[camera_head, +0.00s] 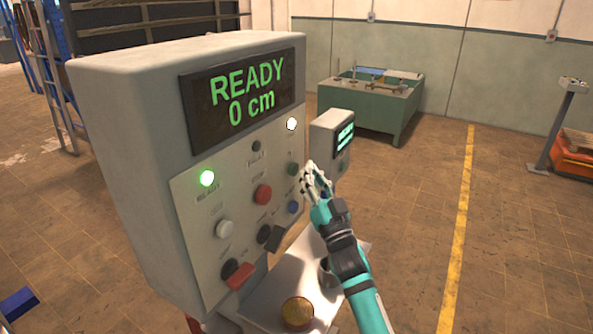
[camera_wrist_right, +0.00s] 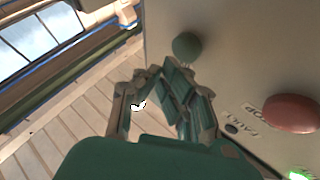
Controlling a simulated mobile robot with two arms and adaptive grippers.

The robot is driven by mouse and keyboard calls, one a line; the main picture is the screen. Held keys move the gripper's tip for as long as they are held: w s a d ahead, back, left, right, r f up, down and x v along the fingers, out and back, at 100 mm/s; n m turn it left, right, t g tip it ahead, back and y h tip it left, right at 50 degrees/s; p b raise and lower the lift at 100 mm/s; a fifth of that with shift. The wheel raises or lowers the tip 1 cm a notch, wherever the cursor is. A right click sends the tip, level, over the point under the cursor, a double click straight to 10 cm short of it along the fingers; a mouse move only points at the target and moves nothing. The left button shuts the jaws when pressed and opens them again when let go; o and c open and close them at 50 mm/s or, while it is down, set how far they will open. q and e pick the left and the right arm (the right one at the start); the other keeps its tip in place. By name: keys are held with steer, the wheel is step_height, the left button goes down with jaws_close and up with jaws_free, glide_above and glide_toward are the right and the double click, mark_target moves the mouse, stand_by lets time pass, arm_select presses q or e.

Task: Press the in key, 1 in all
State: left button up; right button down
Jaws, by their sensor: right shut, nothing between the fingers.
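The grey control box (camera_head: 130,150) fills the left of the head view, with a panel of buttons below its display. The display (camera_head: 245,90) reads "READY 0 cm". A green button (camera_head: 292,168) is at the panel's right side, with a blue button (camera_head: 292,207) below it. I cannot read an "in" label on any key. My right gripper (camera_head: 312,178) is shut and empty, just right of the green button in the head view. In the right wrist view the green button (camera_wrist_right: 187,45) lies just beyond the fingertips; contact is not visible. My left gripper is out of view.
The panel also has a red button (camera_head: 263,194), a white button (camera_head: 224,229), black knobs, a red switch (camera_head: 241,276) and a lit green lamp (camera_head: 207,178). A smaller display box (camera_head: 331,138) stands behind my right gripper. Floor to the right is open.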

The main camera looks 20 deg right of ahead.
steer(key=shift+w, duration=0.1)
stand_by(0.7)
steer(key=shift+w+a, duration=0.25)
steer(key=shift+a, duration=0.05)
